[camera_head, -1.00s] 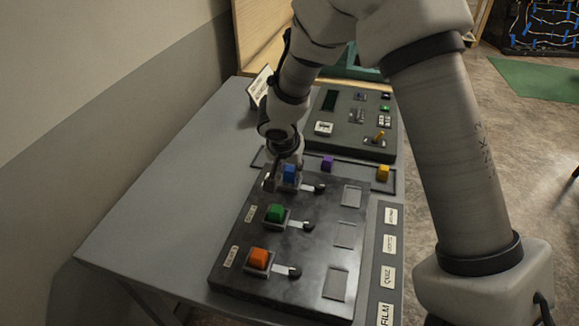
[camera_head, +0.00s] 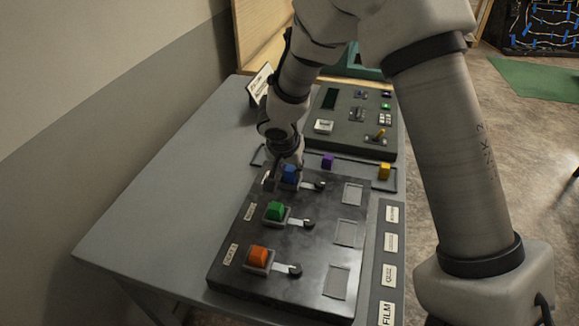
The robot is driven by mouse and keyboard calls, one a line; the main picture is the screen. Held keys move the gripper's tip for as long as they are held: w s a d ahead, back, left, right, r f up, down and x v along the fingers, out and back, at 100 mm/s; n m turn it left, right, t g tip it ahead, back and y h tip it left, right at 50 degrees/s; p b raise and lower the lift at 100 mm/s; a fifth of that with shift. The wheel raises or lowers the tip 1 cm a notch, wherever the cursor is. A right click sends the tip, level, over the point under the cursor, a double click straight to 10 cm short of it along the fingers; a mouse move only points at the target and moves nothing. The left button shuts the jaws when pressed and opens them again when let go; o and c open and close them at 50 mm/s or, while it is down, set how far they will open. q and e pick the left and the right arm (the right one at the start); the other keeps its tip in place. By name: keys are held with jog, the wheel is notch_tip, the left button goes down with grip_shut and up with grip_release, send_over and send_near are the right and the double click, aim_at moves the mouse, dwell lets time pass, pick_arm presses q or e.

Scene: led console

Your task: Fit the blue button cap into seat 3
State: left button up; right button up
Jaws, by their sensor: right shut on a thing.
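The blue button cap (camera_head: 289,172) is at the far seat of the dark console panel (camera_head: 310,245), in the row beyond the green cap. My right gripper (camera_head: 285,177) is shut on the blue cap. The fingers hide part of the cap and the seat under it, so I cannot tell how deep it sits. The green cap (camera_head: 275,210) sits in the middle seat and the orange cap (camera_head: 258,255) in the near seat. My left gripper is not in view.
A purple cap (camera_head: 327,161) and a yellow cap (camera_head: 384,171) stand in a tray behind the panel. A control box (camera_head: 352,122) stands farther back. Label cards (camera_head: 390,243) lie on a strip at right. The table's left side (camera_head: 165,200) is clear.

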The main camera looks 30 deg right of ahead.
jog(key=shift+f+b, duration=0.3)
jog(key=shift+b, duration=0.1)
dwell(0.4)
jog(key=o, duration=1.1)
jog(key=shift+o, duration=0.2)
jog(key=v, duration=1.2)
